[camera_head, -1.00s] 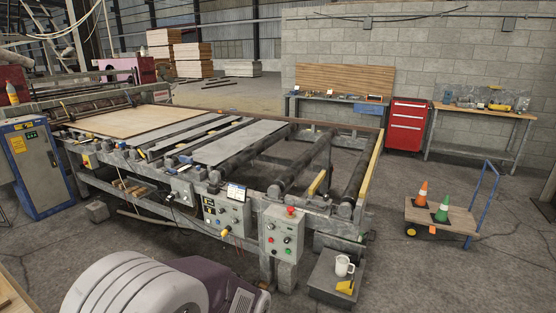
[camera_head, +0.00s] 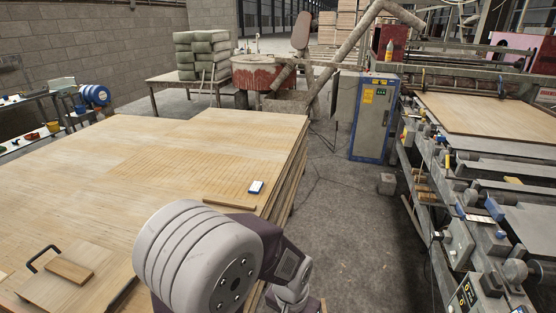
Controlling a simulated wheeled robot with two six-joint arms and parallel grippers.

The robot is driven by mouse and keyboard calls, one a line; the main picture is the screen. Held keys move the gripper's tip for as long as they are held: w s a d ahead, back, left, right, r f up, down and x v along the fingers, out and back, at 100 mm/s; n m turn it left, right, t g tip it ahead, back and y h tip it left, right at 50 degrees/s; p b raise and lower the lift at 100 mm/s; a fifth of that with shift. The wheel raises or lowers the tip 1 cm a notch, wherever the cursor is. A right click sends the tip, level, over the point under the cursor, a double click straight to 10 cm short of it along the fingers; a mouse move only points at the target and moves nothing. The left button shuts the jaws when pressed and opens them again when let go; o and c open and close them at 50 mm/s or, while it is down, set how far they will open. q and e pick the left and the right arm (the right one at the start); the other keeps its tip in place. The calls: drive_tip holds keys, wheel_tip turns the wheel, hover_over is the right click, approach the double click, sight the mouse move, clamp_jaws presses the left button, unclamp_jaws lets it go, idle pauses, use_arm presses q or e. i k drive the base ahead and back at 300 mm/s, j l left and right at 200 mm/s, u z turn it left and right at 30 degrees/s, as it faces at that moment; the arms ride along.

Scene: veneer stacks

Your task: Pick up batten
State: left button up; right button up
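A thin wooden strip that looks like the batten (camera_head: 229,203) lies flat on the large veneer stack (camera_head: 120,165), near its right edge. I see no gripper fingers of either arm, and nothing held.
A board with a black handle (camera_head: 45,258) and a wooden block (camera_head: 68,270) lie at the stack's near left. Clear floor (camera_head: 345,220) runs between the stack and the roller conveyor (camera_head: 490,170). A blue-grey cabinet (camera_head: 372,118) stands at the back.

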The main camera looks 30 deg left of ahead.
sight(224, 203)
drive_tip(key=i+j+u, duration=0.15)
drive_tip(key=i+u, duration=0.25)
drive_tip(key=i, duration=0.4)
drive_tip(key=i+l+u, duration=0.1)
drive_tip(key=i+u, duration=0.25)
drive_tip(key=i, duration=0.4)
drive_tip(key=i+u, duration=0.2)
drive_tip(key=u, duration=0.25)
drive_tip(key=i+l+u, duration=0.2)
drive_tip(key=u, duration=0.25)
drive_tip(key=i+l+u, duration=0.2)
drive_tip(key=u, duration=0.25)
drive_tip(key=i+l+u, duration=0.15)
drive_tip(key=u, duration=0.3)
drive_tip(key=i+l+u, duration=0.1)
drive_tip(key=u, duration=0.3)
drive_tip(key=i+l+u, duration=0.2)
drive_tip(key=u, duration=0.15)
drive_tip(key=i+l+u, duration=0.1)
drive_tip(key=u, duration=0.3)
drive_tip(key=l+u, duration=0.4)
drive_tip(key=i+j, duration=0.05)
